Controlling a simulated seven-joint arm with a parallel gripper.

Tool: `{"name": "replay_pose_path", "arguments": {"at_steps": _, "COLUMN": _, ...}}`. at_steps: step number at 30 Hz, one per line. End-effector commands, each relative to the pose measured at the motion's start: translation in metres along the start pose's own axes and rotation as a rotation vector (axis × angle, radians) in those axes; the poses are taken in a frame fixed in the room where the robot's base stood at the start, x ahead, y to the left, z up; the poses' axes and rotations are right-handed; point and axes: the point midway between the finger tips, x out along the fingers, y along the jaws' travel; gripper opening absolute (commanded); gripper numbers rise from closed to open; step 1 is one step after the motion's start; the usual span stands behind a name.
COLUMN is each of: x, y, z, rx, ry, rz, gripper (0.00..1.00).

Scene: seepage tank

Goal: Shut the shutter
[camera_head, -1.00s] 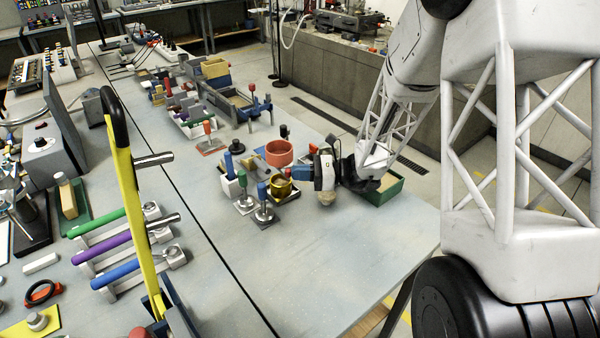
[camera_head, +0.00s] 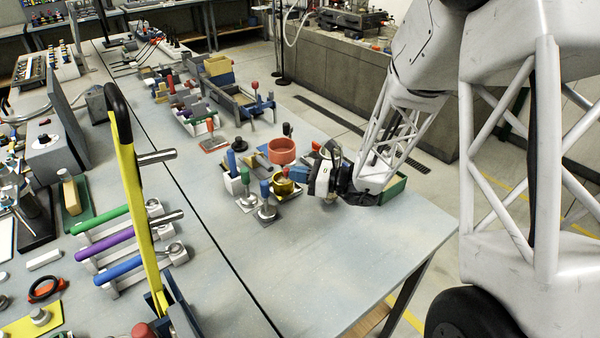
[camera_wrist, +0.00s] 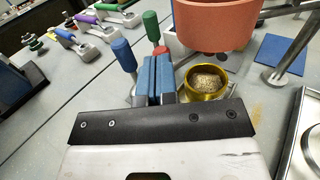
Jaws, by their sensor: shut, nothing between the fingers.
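My gripper (camera_head: 298,174) is low over the right part of the table, beside a brass cup (camera_head: 284,188) and just in front of a red-orange pot (camera_head: 282,151). In the wrist view its two blue fingers (camera_wrist: 156,78) are together with nothing between them. The brass cup (camera_wrist: 206,82), filled with grainy stuff, stands right of the fingers, and the pot (camera_wrist: 215,25) is beyond. A blue-handled lever (camera_wrist: 124,54) and a green-handled lever (camera_wrist: 151,24) stand to the left and behind. I cannot tell which part is the shutter, and I cannot make out the seepage tank surely.
A green box (camera_head: 392,188) is behind my wrist. A blue-grey trough (camera_head: 238,104) lies farther back. The table's front right is clear.

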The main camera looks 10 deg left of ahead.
Motion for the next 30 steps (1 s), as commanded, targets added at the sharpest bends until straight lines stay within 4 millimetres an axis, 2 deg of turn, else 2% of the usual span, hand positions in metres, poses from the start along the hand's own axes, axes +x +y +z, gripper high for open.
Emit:
{"name": "replay_pose_path", "arguments": {"at_steps": 5, "x": 0.003, "y": 0.005, "z": 0.000, "rx": 0.001, "ry": 0.000, "rz": -0.067, "gripper": 0.00}}
{"name": "replay_pose_path", "arguments": {"at_steps": 30, "x": 0.023, "y": 0.021, "z": 0.000, "rx": 0.000, "ry": 0.000, "rz": -0.061, "gripper": 0.00}}
